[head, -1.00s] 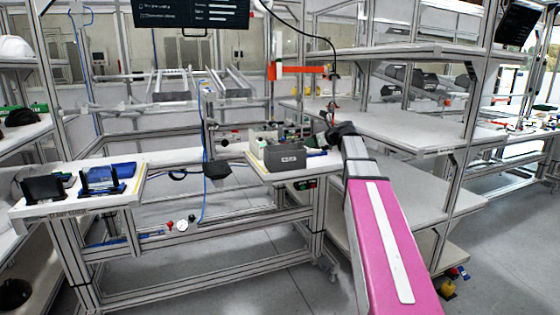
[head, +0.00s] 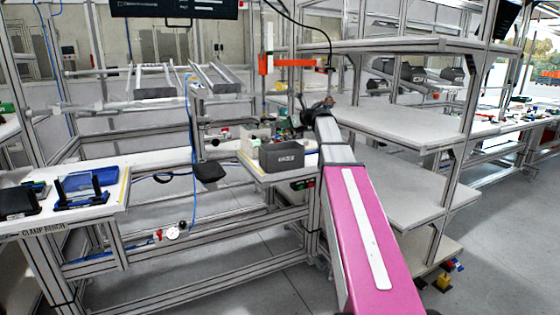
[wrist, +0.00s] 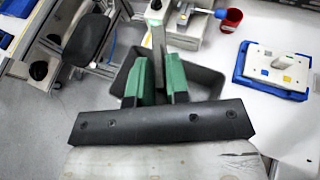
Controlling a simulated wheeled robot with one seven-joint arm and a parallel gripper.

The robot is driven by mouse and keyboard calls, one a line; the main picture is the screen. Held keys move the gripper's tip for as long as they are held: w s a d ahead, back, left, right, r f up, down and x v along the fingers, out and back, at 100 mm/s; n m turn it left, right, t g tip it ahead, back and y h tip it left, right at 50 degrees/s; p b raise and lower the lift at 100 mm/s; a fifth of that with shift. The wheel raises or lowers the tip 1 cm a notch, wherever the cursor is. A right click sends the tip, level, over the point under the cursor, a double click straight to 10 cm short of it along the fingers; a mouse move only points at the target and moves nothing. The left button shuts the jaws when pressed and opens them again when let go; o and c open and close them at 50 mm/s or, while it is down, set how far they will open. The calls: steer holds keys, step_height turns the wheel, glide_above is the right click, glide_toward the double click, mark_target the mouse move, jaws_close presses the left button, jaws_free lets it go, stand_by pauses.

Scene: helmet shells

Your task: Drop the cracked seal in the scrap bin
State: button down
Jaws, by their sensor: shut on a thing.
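My gripper (wrist: 158,85) has two green fingers close together around a narrow grey strip (wrist: 158,48). I cannot tell whether this strip is the cracked seal or a post behind. No crack is visible. A grey open-topped bin (wrist: 207,82) lies below and behind the fingers in the wrist view, partly hidden by them. In the head view a grey bin (head: 283,157) with a small label stands at the front of the middle bench. The label is too small to read. My gripper (head: 318,106) is small and dark there, behind and right of this bin.
A red cup (wrist: 231,19) and a blue tray with a white plate (wrist: 275,68) are right of the bin in the wrist view. An orange bracket (head: 290,64) hangs above the bench. Shelves (head: 400,125) stand at the right; the clamp bench (head: 110,205) is at the left.

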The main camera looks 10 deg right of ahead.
steer(key=shift+f, duration=1.65)
steer(key=c, duration=1)
jaws_free()
steer(key=v, duration=1.1)
steer(key=shift+f, duration=0.1)
